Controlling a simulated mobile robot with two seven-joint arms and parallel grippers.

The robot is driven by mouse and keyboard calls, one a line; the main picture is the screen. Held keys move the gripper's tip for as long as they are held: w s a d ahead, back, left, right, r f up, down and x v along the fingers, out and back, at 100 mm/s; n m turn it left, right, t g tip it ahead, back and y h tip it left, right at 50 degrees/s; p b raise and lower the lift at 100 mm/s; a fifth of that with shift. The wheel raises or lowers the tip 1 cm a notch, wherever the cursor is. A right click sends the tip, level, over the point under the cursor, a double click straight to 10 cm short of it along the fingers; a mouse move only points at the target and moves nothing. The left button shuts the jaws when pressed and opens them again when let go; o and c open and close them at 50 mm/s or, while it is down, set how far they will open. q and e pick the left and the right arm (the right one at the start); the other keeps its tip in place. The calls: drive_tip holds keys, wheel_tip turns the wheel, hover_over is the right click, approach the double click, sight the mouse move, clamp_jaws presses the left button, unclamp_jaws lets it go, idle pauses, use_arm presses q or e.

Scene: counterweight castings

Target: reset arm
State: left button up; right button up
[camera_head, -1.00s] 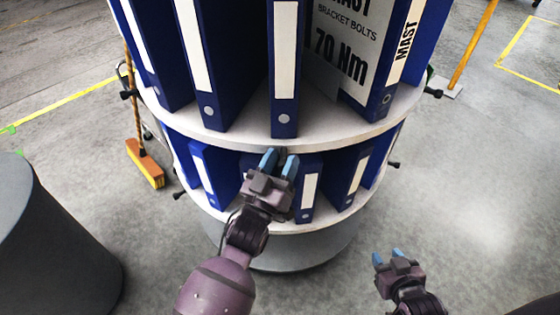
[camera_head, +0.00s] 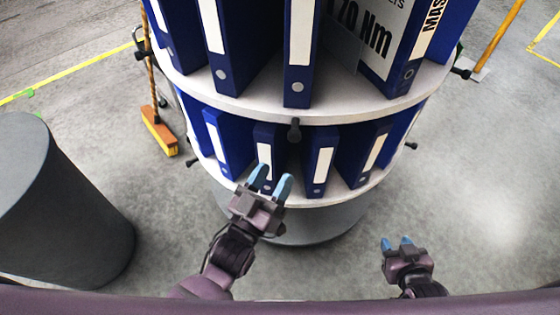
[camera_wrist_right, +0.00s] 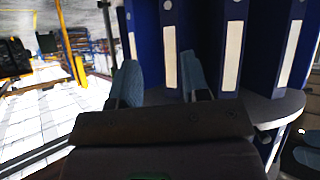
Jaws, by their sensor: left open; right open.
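My left gripper (camera_head: 270,182) is open, its two blue fingertips apart with nothing between them. In the head view it overlaps the lower shelf edge of a round binder stand; I cannot tell whether it touches. My right gripper (camera_head: 397,243) is open and empty to the right of the stand, over bare floor. In the right wrist view the right gripper's fingers (camera_wrist_right: 158,84) are apart, with blue binders (camera_wrist_right: 230,45) and a shelf edge (camera_wrist_right: 278,106) beyond them.
The round stand has an upper shelf (camera_head: 240,103) and a lower shelf (camera_head: 330,194), both with blue binders. Black knobs (camera_head: 294,130) stick out from it. A grey cylinder (camera_head: 60,215) stands at left, a broom (camera_head: 158,130) behind it.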

use_arm(q)
drive_tip(key=shift+s, duration=0.15)
idle(0.3)
drive_tip(key=shift+f, duration=0.1)
drive_tip(key=w+a+f+g+y, duration=0.2)
drive_tip(key=a+f+g+y, duration=0.2)
drive_tip(key=a+f+y, duration=0.45)
drive_tip(key=s+a+f+n+g+y, duration=0.1)
drive_tip(key=s+a+f, duration=0.3)
drive_tip(key=a, duration=0.4)
drive_tip(key=s+a+f+n+g+y, duration=0.1)
drive_tip(key=s+a+f+g+y, duration=0.1)
drive_tip(key=s+a+f, duration=0.3)
drive_tip(key=a, duration=0.4)
drive_tip(key=shift+s+a+g, duration=0.15)
drive_tip(key=shift+a+g, duration=0.15)
drive_tip(key=shift+g, duration=0.1)
